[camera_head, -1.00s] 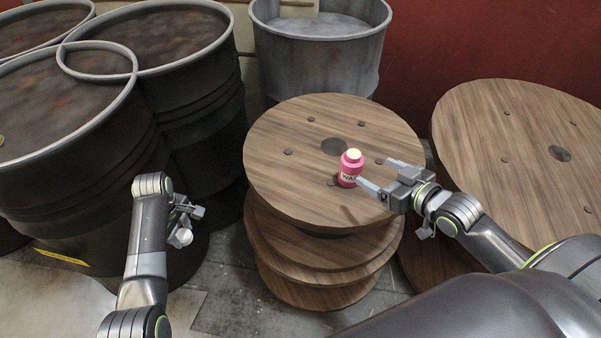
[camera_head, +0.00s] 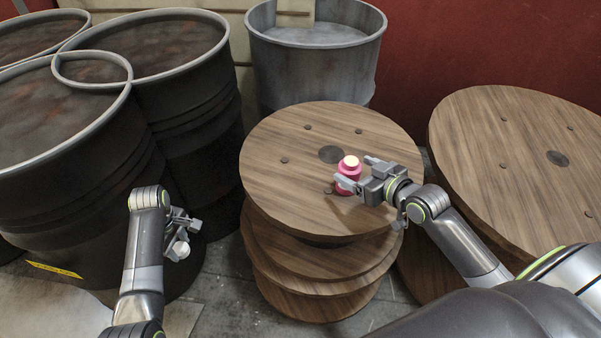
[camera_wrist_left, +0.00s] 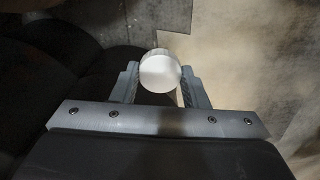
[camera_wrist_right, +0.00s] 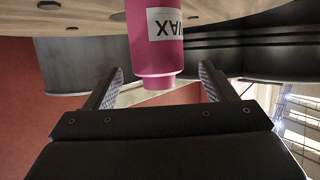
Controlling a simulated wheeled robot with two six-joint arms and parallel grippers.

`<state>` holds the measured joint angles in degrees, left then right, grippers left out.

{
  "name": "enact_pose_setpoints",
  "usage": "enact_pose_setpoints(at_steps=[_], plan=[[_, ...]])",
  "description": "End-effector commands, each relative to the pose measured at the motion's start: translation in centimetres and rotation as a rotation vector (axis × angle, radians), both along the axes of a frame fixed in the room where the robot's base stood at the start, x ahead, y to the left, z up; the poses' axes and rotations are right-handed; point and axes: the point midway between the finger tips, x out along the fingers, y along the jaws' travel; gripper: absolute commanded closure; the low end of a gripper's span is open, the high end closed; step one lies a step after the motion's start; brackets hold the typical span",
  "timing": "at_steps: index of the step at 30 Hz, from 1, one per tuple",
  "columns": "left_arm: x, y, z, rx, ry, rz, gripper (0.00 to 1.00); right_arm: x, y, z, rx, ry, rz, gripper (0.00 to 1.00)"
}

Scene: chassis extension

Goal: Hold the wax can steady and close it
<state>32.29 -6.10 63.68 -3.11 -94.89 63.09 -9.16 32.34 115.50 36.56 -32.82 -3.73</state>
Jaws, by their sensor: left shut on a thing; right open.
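The pink wax can (camera_head: 350,170) stands upright on the wooden spool top, with a pale cream top. In the right wrist view the can (camera_wrist_right: 155,42) appears upside down with its "WAX" label, between the two fingers. My right gripper (camera_head: 358,172) is open, its fingers on either side of the can; I cannot tell whether they touch it. My left gripper (camera_wrist_left: 159,88) is shut on a round white lid (camera_wrist_left: 160,70). In the head view the lid (camera_head: 180,250) hangs in front of the dark barrels, left of the spool and well away from the can.
The wooden spool (camera_head: 285,205) stands between dark metal barrels (camera_head: 105,150) on the left and another wooden spool (camera_head: 500,165) on the right. A grey metal drum (camera_head: 315,70) stands behind. The spool top left of the can is clear.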

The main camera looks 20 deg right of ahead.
Motion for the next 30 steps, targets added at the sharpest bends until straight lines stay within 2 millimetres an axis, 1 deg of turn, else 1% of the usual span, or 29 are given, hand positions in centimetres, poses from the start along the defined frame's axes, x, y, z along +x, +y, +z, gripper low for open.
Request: enact_pose_setpoints(at_steps=[8, 11, 15, 19, 22, 30], plan=[[0.0, 0.0, 0.0, 0.000, 0.000, 0.000, 0.80, 0.2, 0.0, -0.1, 0.001, -0.001, 0.000, 0.23], [0.0, 0.0, -0.3, 0.000, 0.000, 0.000, 0.80, 1.1, 0.2, -0.7, 0.005, -0.001, -0.002, 0.23], [0.0, 0.0, -0.7, 0.000, 0.000, 0.000, 0.80, 3.1, 0.5, -1.8, 0.003, -0.002, -0.001, 0.23], [0.0, 0.0, -0.8, 0.000, 0.000, 0.000, 0.80, 4.3, 0.8, -2.2, 0.002, -0.002, -0.001, 0.23], [0.0, 0.0, -0.8, 0.000, 0.000, 0.000, 0.80, 4.6, 0.9, -2.3, 0.001, -0.001, 0.000, 0.23], [0.0, 0.0, -0.8, 0.000, 0.000, 0.000, 0.80, 4.6, 0.9, -2.3, 0.000, -0.001, 0.000, 0.23]])
